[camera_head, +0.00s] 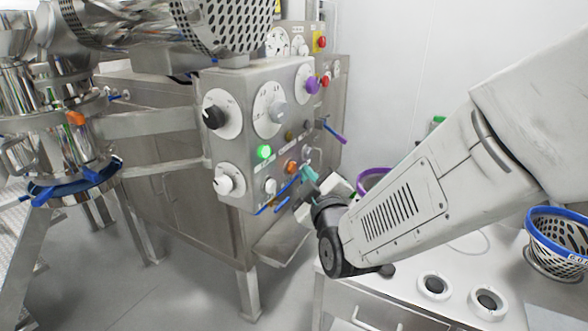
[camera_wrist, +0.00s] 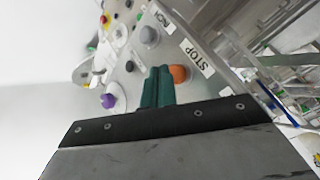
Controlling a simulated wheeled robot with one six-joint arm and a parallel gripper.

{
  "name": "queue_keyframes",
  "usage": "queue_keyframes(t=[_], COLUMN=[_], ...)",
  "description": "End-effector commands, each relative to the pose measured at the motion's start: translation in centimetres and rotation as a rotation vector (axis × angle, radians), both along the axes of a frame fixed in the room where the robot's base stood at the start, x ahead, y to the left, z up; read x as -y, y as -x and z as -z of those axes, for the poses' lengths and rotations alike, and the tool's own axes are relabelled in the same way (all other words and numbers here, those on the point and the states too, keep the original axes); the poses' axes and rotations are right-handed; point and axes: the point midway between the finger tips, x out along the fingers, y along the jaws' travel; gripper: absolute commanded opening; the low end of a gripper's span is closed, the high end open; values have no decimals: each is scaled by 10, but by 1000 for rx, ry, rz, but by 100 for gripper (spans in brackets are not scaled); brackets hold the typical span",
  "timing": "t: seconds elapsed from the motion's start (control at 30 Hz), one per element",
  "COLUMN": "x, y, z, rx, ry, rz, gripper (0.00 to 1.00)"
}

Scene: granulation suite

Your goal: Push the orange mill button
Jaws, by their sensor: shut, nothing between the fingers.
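The orange button (camera_head: 292,167) is on the front of the grey control panel (camera_head: 240,105) in the head view, in the lower row. In the wrist view the orange button (camera_wrist: 179,74) shows just right of the fingertips, beside a STOP label (camera_wrist: 197,60). My gripper (camera_head: 308,172) is shut and empty, with its teal fingers pointing at the panel, just right of the orange button. In the wrist view my gripper (camera_wrist: 158,70) partly covers the panel face; I cannot tell whether the fingertips touch it.
A lit green button (camera_head: 264,152), a black knob (camera_head: 214,117), a white knob (camera_head: 226,184) and a purple knob (camera_head: 312,86) are on the same panel. A white bench holds a blue-rimmed basket (camera_head: 558,215) at right. A steel machine stands at left.

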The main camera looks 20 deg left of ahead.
Motion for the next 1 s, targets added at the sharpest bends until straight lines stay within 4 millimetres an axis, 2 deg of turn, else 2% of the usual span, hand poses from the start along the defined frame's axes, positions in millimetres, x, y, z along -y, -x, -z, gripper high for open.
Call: queue_keyframes(t=[1.0], x=[-12], y=[-1], z=[0], rx=[0], ry=[0], rz=[0], gripper=[0])
